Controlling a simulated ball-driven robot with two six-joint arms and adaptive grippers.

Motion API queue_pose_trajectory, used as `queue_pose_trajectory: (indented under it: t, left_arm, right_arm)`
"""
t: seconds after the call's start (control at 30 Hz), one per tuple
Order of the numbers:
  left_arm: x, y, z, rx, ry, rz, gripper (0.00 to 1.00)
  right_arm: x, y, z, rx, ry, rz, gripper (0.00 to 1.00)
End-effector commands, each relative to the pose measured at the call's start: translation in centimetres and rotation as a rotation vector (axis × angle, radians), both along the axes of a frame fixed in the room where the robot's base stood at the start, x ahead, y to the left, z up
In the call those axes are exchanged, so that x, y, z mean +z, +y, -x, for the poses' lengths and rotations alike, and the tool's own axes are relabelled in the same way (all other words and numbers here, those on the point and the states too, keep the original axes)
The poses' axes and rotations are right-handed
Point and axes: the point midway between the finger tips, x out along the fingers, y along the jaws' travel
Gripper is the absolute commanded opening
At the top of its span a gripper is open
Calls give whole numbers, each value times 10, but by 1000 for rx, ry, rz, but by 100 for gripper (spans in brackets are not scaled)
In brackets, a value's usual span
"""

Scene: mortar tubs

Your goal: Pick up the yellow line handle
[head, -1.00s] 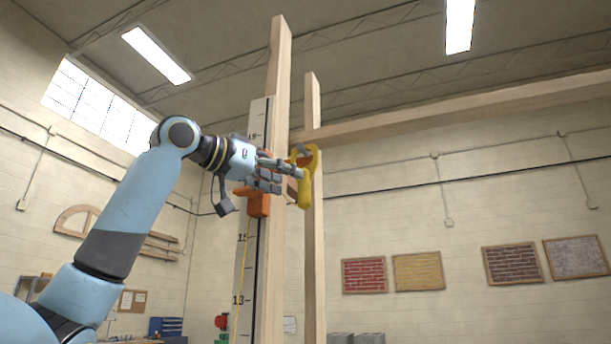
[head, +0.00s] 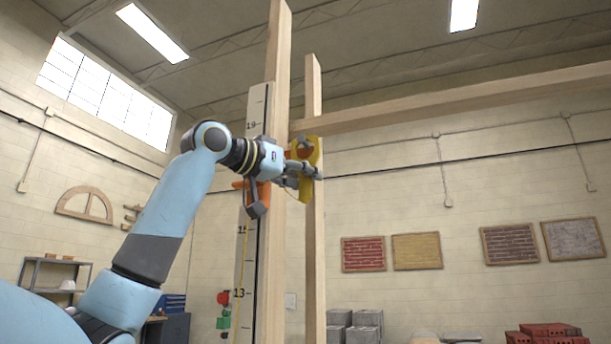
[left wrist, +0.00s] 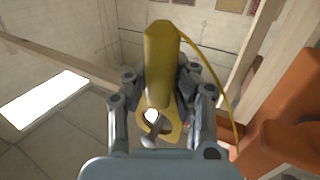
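The yellow line handle (head: 301,186) is at the tall wooden posts in the head view, with a ring-like opening at its upper end. In the left wrist view the handle (left wrist: 161,62) runs between the fingers, and a thin yellow line curves off to its right. My left gripper (head: 308,172) is at the handle and partly overlaps it. Its fingers (left wrist: 160,88) stand close on both sides of it. I cannot tell whether the pads touch it. My right gripper is not in view.
Wooden posts (head: 277,75) and a measuring board (head: 246,270) stand close to my left arm. An orange part (head: 263,196) sits on the post, and it shows close on the right in the left wrist view (left wrist: 285,140). A wooden beam (head: 450,102) runs right.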

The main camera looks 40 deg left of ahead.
Motion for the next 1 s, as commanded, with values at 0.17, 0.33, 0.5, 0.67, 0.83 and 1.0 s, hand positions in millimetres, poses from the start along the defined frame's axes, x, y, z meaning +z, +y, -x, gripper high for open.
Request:
queue_pose_trajectory:
  t: [0.17,0.33,0.5,0.67,0.83,1.0]
  left_arm:
    - [0,0,0,0,0,0,0]
    - [0,0,0,0,0,0,0]
    - [0,0,0,0,0,0,0]
    - [0,0,0,0,0,0,0]
    - [0,0,0,0,0,0,0]
    - [3,0,0,0,-1,0,0]
  right_arm:
    - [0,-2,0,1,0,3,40]
    - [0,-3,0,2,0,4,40]
    - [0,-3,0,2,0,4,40]
    - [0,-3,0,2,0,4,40]
    - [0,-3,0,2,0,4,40]
    - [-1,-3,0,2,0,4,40]
